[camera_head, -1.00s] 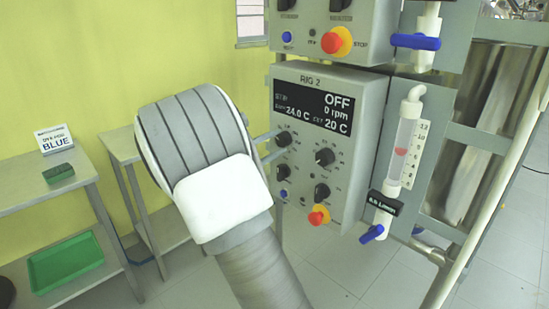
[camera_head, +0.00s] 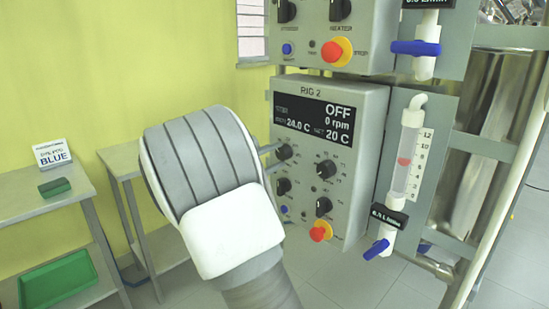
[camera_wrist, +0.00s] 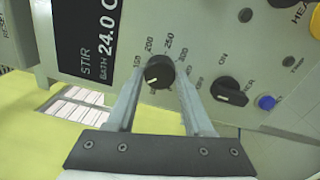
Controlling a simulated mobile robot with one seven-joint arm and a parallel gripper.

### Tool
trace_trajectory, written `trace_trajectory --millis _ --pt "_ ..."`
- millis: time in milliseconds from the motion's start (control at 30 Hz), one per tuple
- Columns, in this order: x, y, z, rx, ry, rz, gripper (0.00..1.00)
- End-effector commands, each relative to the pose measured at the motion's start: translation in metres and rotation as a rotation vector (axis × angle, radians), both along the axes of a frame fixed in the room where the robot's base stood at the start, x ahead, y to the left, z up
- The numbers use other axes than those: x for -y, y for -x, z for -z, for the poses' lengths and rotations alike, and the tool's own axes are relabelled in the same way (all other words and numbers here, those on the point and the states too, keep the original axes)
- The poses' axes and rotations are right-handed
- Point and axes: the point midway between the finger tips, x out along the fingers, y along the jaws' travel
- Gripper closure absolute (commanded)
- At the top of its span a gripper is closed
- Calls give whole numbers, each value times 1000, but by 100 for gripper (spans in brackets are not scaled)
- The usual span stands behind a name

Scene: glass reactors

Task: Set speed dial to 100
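The speed dial, a black knob (camera_wrist: 158,72) with numbers from 150 to 300 readable around it, is on the RIG 2 panel (camera_head: 360,110). In the head view it is the upper left knob (camera_head: 284,152). Its white mark points to the lower left in the wrist view. My gripper (camera_wrist: 160,75) is open, its fingers on either side of the dial, with a small gap seeming to show on each side. Contact cannot be made out. In the head view my wrist hides most of the gripper. The display (camera_head: 314,118) reads OFF, 0 rpm.
A black ON switch knob (camera_wrist: 232,90) and a blue button (camera_wrist: 266,103) sit right of the dial in the wrist view. A red stop button (camera_head: 318,234) is low on the panel. A flow tube (camera_head: 409,155) with a blue valve stands to the right.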

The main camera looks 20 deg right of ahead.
Motion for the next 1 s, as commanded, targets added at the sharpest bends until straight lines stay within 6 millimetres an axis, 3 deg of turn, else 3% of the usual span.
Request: trace_trajectory --millis 33,133,433,567,1000 --pt "0 0 0 -1 0 0 38" --pt "0 0 0 -1 0 -1 21" --pt "-1 0 0 -1 0 -1 21" --pt "-11 3 0 -1 0 -4 21" --pt "-105 37 3 -1 0 -5 21"
